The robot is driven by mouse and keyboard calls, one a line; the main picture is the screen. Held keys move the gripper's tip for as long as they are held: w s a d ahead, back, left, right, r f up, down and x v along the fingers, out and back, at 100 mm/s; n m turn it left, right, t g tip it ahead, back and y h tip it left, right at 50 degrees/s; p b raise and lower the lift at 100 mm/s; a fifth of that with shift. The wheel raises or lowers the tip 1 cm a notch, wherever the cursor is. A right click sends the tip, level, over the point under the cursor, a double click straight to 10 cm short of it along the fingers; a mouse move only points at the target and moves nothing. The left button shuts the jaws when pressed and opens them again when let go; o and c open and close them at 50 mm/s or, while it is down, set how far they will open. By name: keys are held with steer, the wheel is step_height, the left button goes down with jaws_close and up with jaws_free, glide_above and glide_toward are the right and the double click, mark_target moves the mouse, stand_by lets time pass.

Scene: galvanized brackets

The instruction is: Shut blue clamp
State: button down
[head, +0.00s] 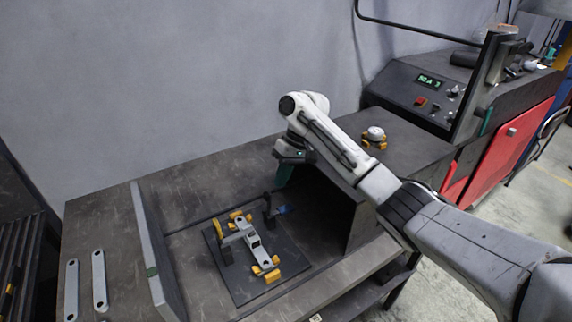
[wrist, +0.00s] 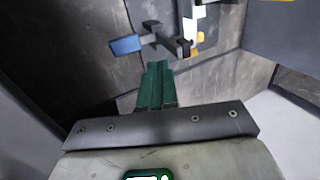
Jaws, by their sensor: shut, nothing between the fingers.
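The blue clamp (head: 283,210) stands at the right back corner of a dark fixture plate (head: 237,281), its blue handle pointing right, away from the plate. In the wrist view the blue handle (wrist: 125,45) lies at upper left, joined to a dark metal arm. A pale bracket (head: 259,257) lies on the plate among yellow-orange blocks (head: 267,270). My gripper (head: 284,177) is above and behind the clamp. In the wrist view its green fingers (wrist: 158,66) are together and empty, apart from the handle. I cannot tell whether the clamp's arm presses on the bracket.
An upright panel (head: 157,250) stands left of the plate and a dark box-like housing (head: 372,215) right of it. A white-and-yellow part (head: 375,137) sits on the housing top. Two flat metal strips (head: 100,280) lie at the far left.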

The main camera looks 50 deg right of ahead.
steer(key=x, duration=0.4)
steer(key=shift+f, duration=0.1)
stand_by(0.3)
steer(key=shift+w+a+h, duration=0.1)
steer(key=shift+a+h, duration=0.1)
steer(key=shift+h, duration=0.1)
steer(key=shift+a, duration=0.15)
steer(key=shift+b, duration=0.4)
